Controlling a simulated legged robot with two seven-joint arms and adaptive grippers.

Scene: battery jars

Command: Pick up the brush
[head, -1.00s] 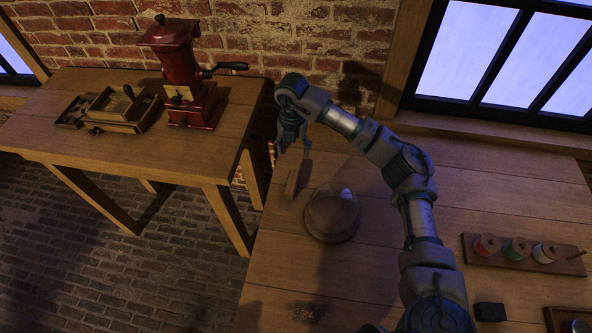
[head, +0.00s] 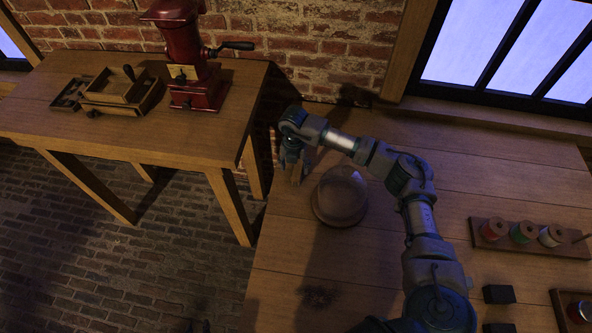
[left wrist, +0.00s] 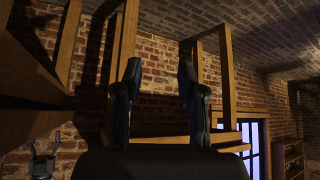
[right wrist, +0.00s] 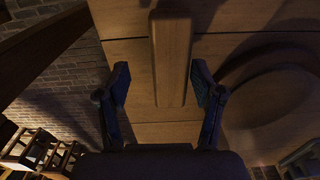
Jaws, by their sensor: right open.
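The brush (head: 297,177) is a wooden piece at the left end of the workbench, partly hidden by my right gripper (head: 294,168) in the head view. In the right wrist view its long wooden handle (right wrist: 171,50) reaches down from the top between the two fingers. My right gripper (right wrist: 161,80) is open, with a gap between each finger and the wood. My left gripper (left wrist: 160,75) is open and empty in the left wrist view, facing the brick wall and wooden legs. The brush's bristles are not clear.
A glass dome on a round base (head: 339,196) stands close to the right of the brush. A spool rack (head: 525,238) and a dark block (head: 498,294) are further right. A side table (head: 215,150) with a red grinder (head: 190,60) stands left, across a gap.

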